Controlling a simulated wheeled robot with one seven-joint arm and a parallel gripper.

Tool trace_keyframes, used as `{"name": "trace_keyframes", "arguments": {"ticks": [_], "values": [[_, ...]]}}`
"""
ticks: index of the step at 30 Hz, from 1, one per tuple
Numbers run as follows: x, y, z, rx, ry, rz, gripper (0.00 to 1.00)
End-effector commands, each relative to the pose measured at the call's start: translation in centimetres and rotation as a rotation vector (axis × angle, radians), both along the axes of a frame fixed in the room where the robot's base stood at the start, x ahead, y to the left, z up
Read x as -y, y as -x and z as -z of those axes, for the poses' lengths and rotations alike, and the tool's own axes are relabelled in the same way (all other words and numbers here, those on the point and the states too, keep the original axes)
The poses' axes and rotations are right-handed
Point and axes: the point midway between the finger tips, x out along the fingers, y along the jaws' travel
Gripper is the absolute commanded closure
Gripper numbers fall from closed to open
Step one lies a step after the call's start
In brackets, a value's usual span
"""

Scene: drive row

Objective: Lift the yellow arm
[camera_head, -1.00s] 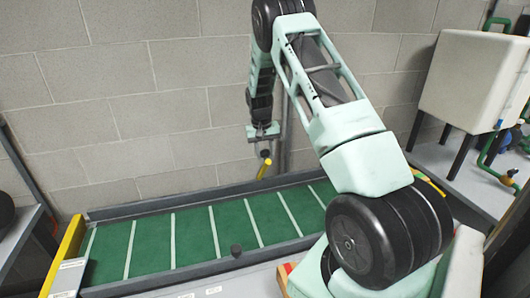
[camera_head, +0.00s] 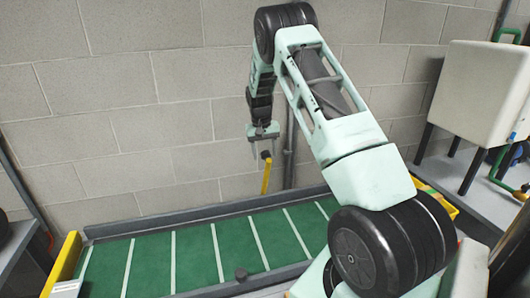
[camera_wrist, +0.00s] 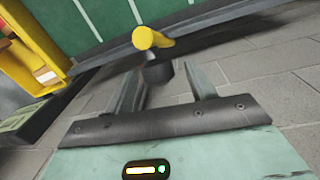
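The yellow arm (camera_head: 266,177) is a slim yellow bar, nearly upright, rising by the back rail of the green belt, with a dark end piece at its top. In the wrist view, the yellow arm (camera_wrist: 152,38) shows its rounded yellow end beyond the fingers, with a black round piece (camera_wrist: 158,74) below it. My gripper (camera_head: 265,153) points down just above the dark end, its two fingers apart. In the wrist view, my gripper (camera_wrist: 163,80) is open, and the black piece appears between the fingertips. I cannot tell whether they touch it.
The green belt (camera_head: 197,262) with pale cross stripes runs along a grey block wall (camera_head: 130,130). A dark knob (camera_head: 241,274) sits at its front rail. A yellow end piece (camera_head: 65,262) is at left. A white tank (camera_head: 480,95) on dark legs stands at right.

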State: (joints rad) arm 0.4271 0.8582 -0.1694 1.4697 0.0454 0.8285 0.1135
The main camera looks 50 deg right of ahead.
Motion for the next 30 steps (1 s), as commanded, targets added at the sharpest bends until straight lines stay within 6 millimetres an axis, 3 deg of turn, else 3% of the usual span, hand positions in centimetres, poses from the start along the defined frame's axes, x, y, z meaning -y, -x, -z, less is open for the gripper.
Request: {"name": "trace_keyframes", "arguments": {"ticks": [8, 24, 30], "values": [[-0.1, -0.1, -1.4, 0.0, 0.0, -0.001, 0.44], [-1.0, -0.8, -13.2, 0.003, 0.002, -0.001, 0.44], [-1.2, -1.0, -16.2, 0.002, 0.001, 0.0, 0.44]]}}
